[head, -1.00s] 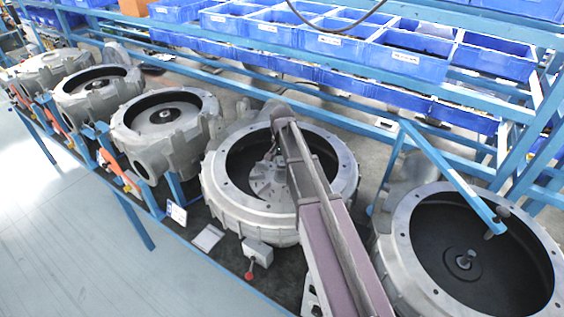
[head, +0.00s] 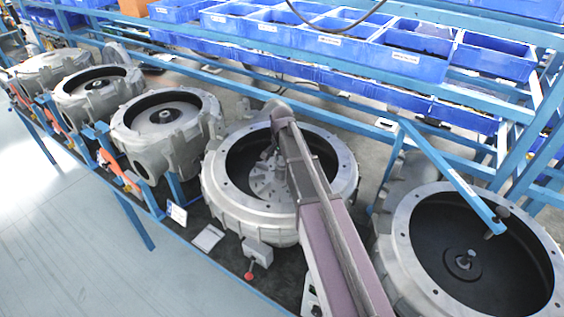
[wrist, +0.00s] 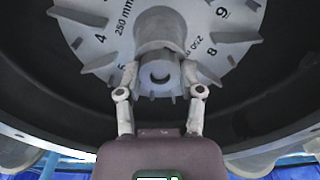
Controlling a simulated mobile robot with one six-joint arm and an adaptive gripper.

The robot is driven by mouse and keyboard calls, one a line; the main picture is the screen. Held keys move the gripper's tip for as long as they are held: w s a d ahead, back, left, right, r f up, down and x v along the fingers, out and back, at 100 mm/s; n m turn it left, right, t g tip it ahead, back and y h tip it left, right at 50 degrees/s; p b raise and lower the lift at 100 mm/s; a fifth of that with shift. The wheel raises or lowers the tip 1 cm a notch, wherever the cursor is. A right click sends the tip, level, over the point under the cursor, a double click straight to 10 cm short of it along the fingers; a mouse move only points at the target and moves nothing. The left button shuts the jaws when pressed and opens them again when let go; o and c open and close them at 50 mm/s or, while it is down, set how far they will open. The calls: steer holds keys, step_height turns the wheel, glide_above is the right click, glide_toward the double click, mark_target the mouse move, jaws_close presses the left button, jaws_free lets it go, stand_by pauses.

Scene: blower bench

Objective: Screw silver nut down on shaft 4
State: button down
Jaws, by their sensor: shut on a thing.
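My gripper (wrist: 160,74) is shut on the silver nut (wrist: 160,87) at the middle of a grey finned impeller (wrist: 105,42), which has numbers and "250 mm" marked on its face. One finger is on each side of the nut. The end of the shaft shows as a dark round shape within it; the thread is not visible. In the head view my gripper (head: 279,165) reaches down into the fourth blower housing from the left (head: 340,187), over the impeller. My arm hides part of the housing, and the nut is too small to make out there.
The housing on the right (head: 400,245) is open, with a bare shaft (head: 466,260) and no impeller. A blue bar (head: 450,175) slants over it. Three more housings stand left (head: 165,150). Blue bins (head: 400,62) line the rack behind.

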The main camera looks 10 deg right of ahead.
steer(key=m, duration=2.3)
stand_by(0.4)
steer(key=c, duration=0.5)
jaws_free()
